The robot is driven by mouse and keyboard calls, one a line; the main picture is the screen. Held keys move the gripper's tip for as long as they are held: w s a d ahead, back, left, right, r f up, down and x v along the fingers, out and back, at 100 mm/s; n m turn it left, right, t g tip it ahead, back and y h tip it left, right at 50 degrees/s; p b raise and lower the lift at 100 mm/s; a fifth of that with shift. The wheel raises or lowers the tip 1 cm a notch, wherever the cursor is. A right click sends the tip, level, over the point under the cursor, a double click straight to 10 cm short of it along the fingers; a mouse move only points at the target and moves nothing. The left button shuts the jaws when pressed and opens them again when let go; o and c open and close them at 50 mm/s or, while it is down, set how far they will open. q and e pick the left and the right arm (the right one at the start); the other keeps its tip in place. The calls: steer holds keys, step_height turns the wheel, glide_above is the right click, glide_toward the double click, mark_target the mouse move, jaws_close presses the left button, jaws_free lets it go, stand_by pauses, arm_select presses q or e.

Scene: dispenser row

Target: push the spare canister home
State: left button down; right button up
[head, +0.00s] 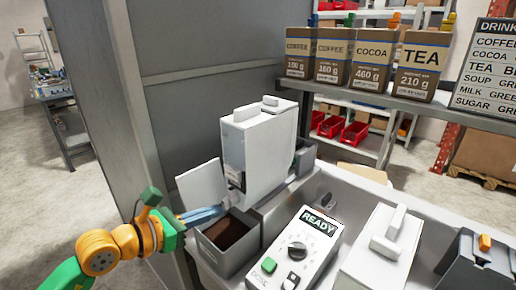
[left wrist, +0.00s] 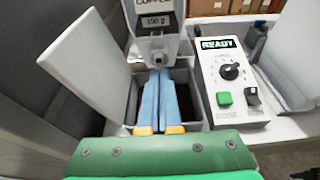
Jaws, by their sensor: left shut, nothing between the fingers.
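A tall white canister (head: 262,140) with a lid and handle stands upright over the dispenser row. In the left wrist view the canister (left wrist: 146,48) carries a COFFEE label and a small weight display above a spout. My left gripper (head: 222,210) is shut and empty, its blue fingers (left wrist: 158,76) pointing at the canister's lower front, over a grey bin (head: 222,264) with brown powder. I cannot tell whether the fingertips touch the canister. Its seat is hidden. A second white canister (head: 375,262) with a handle stands at the right.
A white open flap (head: 202,187) stands left of my fingers, close to them. A control box (head: 300,245) reading READY, with knob and green button, is to the right. Coffee, cocoa and tea packs (head: 358,62) stand on a shelf behind. A grey panel (head: 190,60) rises at the left.

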stand_by(0.3)
arm_select(q)
steer(key=shift+w+d+r, duration=0.1)
steer(key=shift+w+d, duration=0.4)
steer(key=shift+w, duration=0.15)
steer(key=shift+w+d+p, duration=0.3)
steer(key=shift+w+d, duration=0.1)
steer(key=shift+w, duration=0.1)
